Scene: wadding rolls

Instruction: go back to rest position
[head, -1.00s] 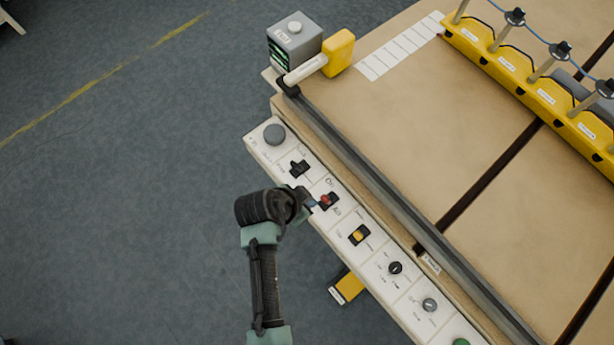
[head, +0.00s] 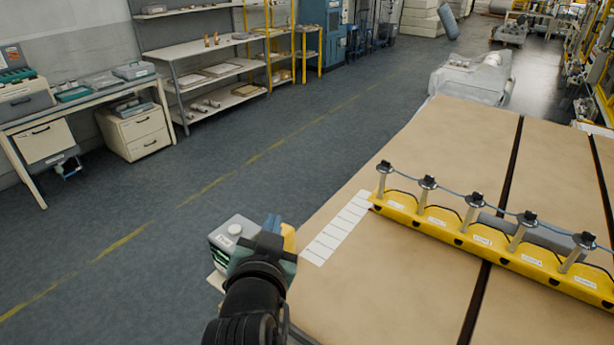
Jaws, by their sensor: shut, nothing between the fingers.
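My gripper (head: 273,222) shows at the lower middle of the head view, at the far end of my raised dark arm. It points away from me, its blue fingertips small and partly hidden behind the wrist. It is shut and holds nothing. In the picture it overlaps the grey box (head: 228,236) and the yellow part (head: 289,238) at the table's left corner; whether it touches them I cannot tell. The control panel along the table's front edge is out of view.
The long brown table (head: 450,150) fills the right side. A yellow rail (head: 480,245) with several posts and a blue cord lies across it. White labels (head: 338,228) lie near its left edge. Shelves (head: 215,75) and a desk (head: 75,105) stand far left. The floor (head: 200,180) between is clear.

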